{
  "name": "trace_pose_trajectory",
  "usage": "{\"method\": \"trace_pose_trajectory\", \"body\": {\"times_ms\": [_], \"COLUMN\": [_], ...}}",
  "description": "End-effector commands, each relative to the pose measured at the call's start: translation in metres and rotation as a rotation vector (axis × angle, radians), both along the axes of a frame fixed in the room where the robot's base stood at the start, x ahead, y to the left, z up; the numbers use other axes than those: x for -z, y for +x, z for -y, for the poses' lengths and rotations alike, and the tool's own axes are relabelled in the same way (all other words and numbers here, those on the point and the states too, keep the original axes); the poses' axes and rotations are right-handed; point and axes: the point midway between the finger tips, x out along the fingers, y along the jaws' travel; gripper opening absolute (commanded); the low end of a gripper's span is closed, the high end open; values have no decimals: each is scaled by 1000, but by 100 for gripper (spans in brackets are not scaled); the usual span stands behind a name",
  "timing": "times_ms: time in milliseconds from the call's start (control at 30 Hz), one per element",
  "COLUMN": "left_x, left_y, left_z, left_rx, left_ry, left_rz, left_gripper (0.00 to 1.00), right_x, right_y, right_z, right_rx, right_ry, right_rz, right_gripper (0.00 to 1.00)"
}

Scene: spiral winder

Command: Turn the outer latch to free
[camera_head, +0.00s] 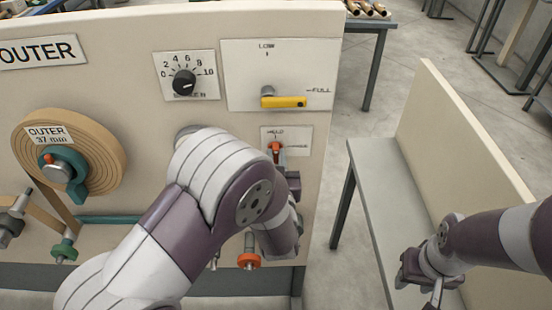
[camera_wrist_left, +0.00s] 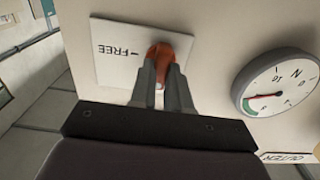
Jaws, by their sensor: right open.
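The outer latch is a small orange-red handle (camera_head: 276,147) on a white plate (camera_head: 300,137) near the panel's right edge. In the left wrist view the latch (camera_wrist_left: 170,50) sits beside the word FREE, which appears upside down on its plate (camera_wrist_left: 112,45). My left gripper (camera_wrist_left: 162,80) has its two fingers close together on either side of the latch, shut on it. In the head view, my left arm hides much of this gripper. My right gripper (camera_head: 430,284) is open and empty at the lower right, above the grey bench.
A gauge (camera_wrist_left: 278,82) is beside the latch, mostly hidden by my arm in the head view. Above are a numbered dial (camera_head: 184,82) and a yellow lever (camera_head: 284,102). A tape roll (camera_head: 100,155) is at left. A grey bench (camera_head: 385,190) stands at right.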

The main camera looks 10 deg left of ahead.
Motion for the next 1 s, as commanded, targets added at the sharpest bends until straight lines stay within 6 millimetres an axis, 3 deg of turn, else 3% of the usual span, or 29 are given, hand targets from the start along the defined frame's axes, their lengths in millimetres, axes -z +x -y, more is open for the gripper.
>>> {"method": "trace_pose_trajectory", "body": {"times_ms": [467,1000], "left_x": [-2,-2], "left_y": [0,0], "left_z": [1,3], "left_rx": [1,2], "left_ry": [67,509], "left_rz": [-18,-146], "left_gripper": [0,0], "right_x": [-4,-26], "right_y": [0,0], "right_z": [0,0], "right_rx": [0,0], "right_ry": [0,0], "right_rz": [0,0], "right_gripper": [43,43]}}
